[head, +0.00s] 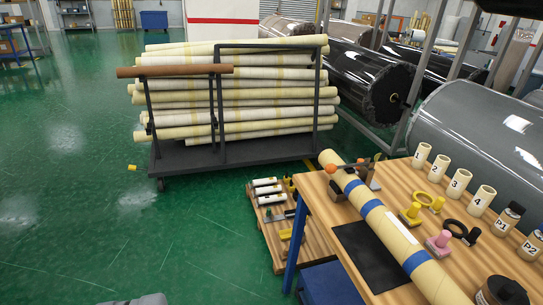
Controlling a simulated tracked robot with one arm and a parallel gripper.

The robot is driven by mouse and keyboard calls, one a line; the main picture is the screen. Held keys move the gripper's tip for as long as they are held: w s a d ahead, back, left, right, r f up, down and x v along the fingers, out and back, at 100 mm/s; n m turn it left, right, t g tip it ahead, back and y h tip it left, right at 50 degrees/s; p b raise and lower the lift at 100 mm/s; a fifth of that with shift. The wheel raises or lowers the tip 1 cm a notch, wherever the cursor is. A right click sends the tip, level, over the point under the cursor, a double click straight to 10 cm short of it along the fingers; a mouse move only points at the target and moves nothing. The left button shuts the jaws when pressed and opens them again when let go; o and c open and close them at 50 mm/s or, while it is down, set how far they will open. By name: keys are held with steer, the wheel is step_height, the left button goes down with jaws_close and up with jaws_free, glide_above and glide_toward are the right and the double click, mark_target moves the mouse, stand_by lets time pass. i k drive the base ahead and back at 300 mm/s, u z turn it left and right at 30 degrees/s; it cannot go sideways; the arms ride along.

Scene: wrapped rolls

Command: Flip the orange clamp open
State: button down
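A small orange clamp part (331,169) with a rounded end shows at the far left end of the wooden workbench (395,167). It lies across the far end of a long cream roll with blue bands (372,208). A thin arm seems to run from it rightward over the roll to a dark upright piece (374,183). It looks closed over the roll, but it is too small to be sure. The roll hides part of its mount.

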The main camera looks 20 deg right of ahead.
mark_target(331, 169)
steer(key=z, duration=0.05)
steer(key=i, duration=1.55)
steer(key=z, duration=0.55)
